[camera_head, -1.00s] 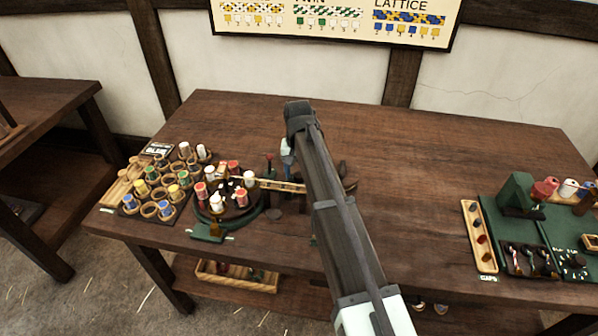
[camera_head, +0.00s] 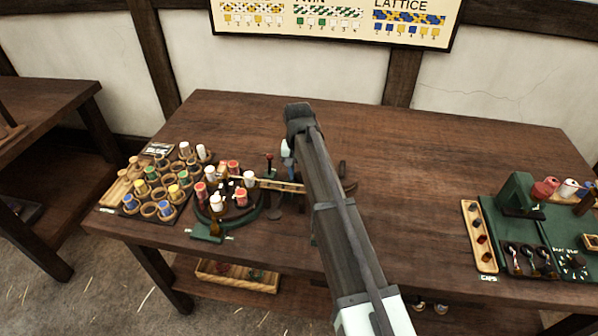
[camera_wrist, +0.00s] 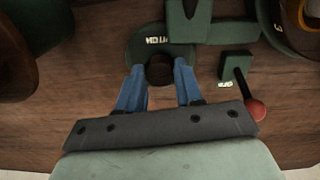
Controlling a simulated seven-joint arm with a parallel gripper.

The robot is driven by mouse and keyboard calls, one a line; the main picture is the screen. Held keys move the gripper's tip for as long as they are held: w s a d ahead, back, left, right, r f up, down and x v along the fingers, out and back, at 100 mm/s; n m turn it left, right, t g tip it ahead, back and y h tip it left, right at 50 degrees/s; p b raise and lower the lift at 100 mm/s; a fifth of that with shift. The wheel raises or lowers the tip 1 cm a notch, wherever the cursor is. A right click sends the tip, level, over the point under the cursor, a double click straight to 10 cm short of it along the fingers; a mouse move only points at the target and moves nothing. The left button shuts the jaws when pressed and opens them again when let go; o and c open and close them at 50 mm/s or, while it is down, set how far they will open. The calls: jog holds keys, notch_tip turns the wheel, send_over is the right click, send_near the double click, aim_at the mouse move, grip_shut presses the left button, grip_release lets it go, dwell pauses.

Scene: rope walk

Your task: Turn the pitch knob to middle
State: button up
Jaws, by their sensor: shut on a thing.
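The pitch knob (camera_wrist: 160,70) is a dark round knob on a green base plate (camera_wrist: 135,50) in the wrist view. A white label, upside down in this view, lies beside it on the plate. My gripper (camera_wrist: 160,82) has its two blue fingers on either side of the knob and is shut on it. Which way the knob points cannot be told. In the head view my gripper (camera_head: 287,152) shows only in part, and my arm hides the knob.
A lever with a red ball (camera_wrist: 256,109) stands close to the right finger. In the head view a round green stand of bobbins (camera_head: 252,214) is left of my arm. A green mat (camera_head: 530,232) with tools lies at right. The table between is clear.

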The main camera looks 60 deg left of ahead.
jog(key=shift+n, duration=2.9)
jog(key=o, duration=1)
jog(key=shift+o, duration=0.2)
jog(key=shift+s, duration=0.1)
